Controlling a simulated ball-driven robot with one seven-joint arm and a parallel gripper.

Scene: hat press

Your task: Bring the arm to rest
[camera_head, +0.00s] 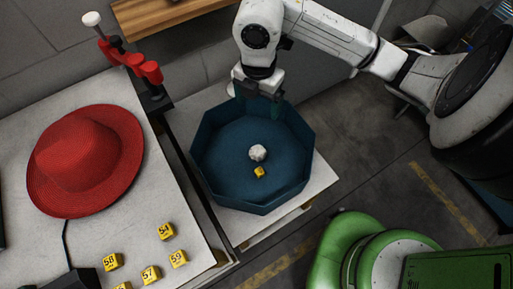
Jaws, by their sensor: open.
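My gripper (258,103) hangs at the end of my white arm, over the far rim of a blue eight-sided tray (222,187). Its dark fingers point down and blend with the tray, but they are apart. No object shows between them. A white lump (258,153) and a small yellow block (260,172) lie on the tray floor, nearer the picture's middle than the gripper. Whether the fingers touch the tray wall cannot be told.
A red hat (85,160) lies on the pale table at left. Several numbered yellow blocks (150,274) sit near its front edge. A red clamp-like part (130,62) stands behind. A green rounded machine (370,255) is at lower right. Open floor (400,180) lies right of the tray.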

